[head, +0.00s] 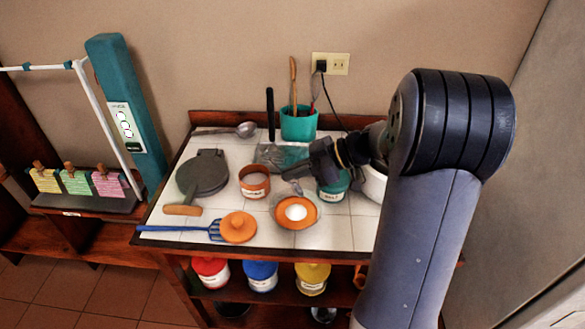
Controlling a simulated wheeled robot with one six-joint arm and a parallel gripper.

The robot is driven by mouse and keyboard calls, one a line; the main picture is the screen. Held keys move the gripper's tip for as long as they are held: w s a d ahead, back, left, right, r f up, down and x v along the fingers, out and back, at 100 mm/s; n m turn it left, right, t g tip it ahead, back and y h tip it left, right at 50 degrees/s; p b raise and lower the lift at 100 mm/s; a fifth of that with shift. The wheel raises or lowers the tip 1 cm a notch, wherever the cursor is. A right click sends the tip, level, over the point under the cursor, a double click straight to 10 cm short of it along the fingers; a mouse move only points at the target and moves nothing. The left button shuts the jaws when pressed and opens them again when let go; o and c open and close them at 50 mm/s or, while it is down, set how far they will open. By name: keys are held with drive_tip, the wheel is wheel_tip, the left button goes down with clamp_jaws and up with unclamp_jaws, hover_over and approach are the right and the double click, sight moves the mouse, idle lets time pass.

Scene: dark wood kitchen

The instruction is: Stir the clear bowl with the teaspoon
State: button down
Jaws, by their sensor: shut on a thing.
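My gripper (312,168) is over the right middle part of the tiled table top, reaching in from the right. It is shut on a small grey metal piece that looks like the teaspoon (293,181), which hangs down and left from the jaws; the jaws hide part of it. A pale bowl (374,185) stands to the right of the gripper, largely hidden behind my arm. I cannot tell for sure whether it is the clear bowl. The teaspoon is apart from it.
An open brown jar (254,182) and a dark round press (202,175) are left. A teal utensil holder (298,124) stands behind. The front left holds a blue-handled utensil (175,229).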

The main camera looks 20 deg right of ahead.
sight(291, 183)
drive_tip(key=shift+f, duration=1.6)
wheel_tip(291, 183, down, 5)
drive_tip(key=b, duration=0.7)
drive_tip(key=shift+w, duration=0.1)
